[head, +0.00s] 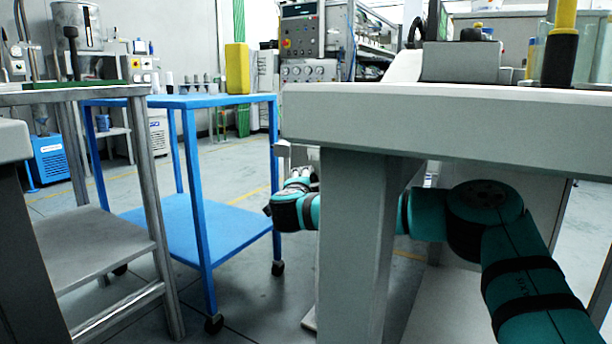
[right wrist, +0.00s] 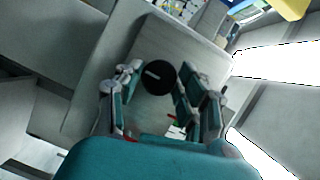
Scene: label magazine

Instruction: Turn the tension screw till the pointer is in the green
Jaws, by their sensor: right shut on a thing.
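The tension screw (right wrist: 158,78) is a dark round knob with a white line across its face, on a pale grey housing (right wrist: 205,48) in the right wrist view. My right gripper (right wrist: 157,74) is shut on it, one finger at each side. A small patch of red, green and white (right wrist: 173,122), perhaps the tension scale, shows between the fingers and is partly hidden. I cannot make out a pointer. In the head view my right gripper (head: 300,181) is small, below the grey table's left end, and the screw cannot be made out. My left gripper is out of view.
The grey table (head: 440,118) stands over my right arm, with its thick leg (head: 355,245) in front of the arm. A blue trolley (head: 195,101) bearing a yellow container (head: 237,68) stands left of it. A metal-framed table (head: 95,92) is further left.

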